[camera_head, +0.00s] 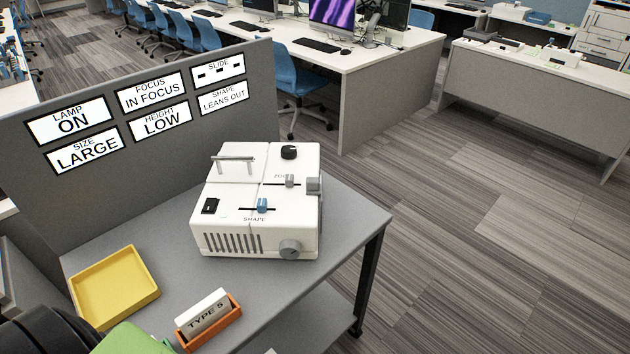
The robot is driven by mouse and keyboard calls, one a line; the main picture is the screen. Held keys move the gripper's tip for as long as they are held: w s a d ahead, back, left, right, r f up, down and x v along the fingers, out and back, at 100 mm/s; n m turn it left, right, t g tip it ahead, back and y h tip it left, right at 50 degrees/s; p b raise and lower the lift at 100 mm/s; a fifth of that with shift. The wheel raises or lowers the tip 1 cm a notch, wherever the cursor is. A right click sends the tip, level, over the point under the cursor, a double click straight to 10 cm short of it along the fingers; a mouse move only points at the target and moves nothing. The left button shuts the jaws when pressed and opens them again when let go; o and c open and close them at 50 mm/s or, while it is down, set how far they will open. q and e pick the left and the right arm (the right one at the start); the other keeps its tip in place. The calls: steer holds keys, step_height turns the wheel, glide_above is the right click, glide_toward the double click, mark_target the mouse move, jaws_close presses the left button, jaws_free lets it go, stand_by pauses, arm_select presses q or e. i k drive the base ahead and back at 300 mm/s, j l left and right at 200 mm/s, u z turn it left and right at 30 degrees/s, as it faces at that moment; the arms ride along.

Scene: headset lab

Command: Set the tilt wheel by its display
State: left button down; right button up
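A white projector-like box (240,185) stands on the grey table. It has a black knob (289,152) on top, a round grey knob (290,248) low on the front and a grey wheel-like part (314,186) at its right edge. I cannot read which is the tilt wheel. Blue (262,205) and grey (290,181) sliders sit on top; the blue one is marked SHAPE. The shape display (223,97) on the partition reads LEANS OUT. Other displays read LAMP ON, FOCUS IN FOCUS, SIZE LARGE (86,150) and HEIGHT LOW (161,121). Neither gripper's fingers show.
A yellow tray (115,287) lies at the table's left. An orange holder (220,328) with a white TYPE 5 block (203,312) is near the front. A green object (135,340) is cut off at the bottom edge. The partition (250,110) stands behind; bare tabletop lies right of the box.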

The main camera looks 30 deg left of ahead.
mark_target(289, 249)
steer(key=u, duration=1.05)
